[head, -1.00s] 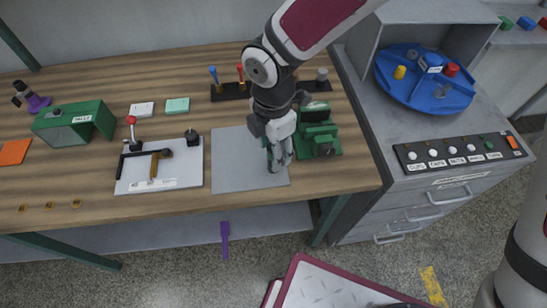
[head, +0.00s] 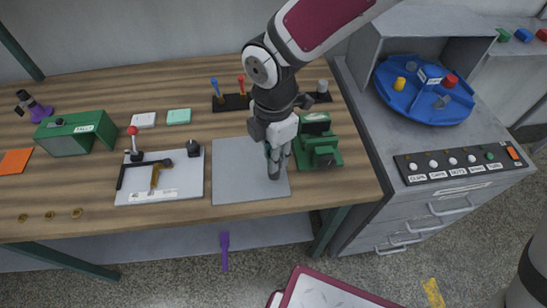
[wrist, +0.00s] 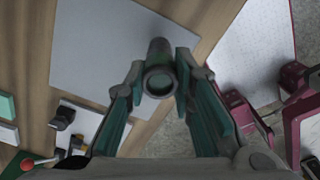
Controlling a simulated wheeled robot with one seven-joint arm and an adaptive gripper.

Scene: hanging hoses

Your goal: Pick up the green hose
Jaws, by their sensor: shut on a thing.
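I see no hose in either view. My gripper (head: 274,160) is over the right part of the grey mat (head: 235,180) on the wooden bench. In the wrist view my gripper (wrist: 160,72) has its green-lined fingers on both sides of a short dark grey cylinder (wrist: 159,80) with a round greenish end, and is shut on it. In the head view the cylinder (head: 274,174) shows below the fingers, small and partly hidden. I cannot tell whether it touches the mat.
A green vise-like machine (head: 322,155) stands close right of my gripper. A white board (head: 180,180) with a red-knobbed lever is to the left, and a green box (head: 75,133) farther left. A blue turntable (head: 425,92) sits on the grey cabinet at right.

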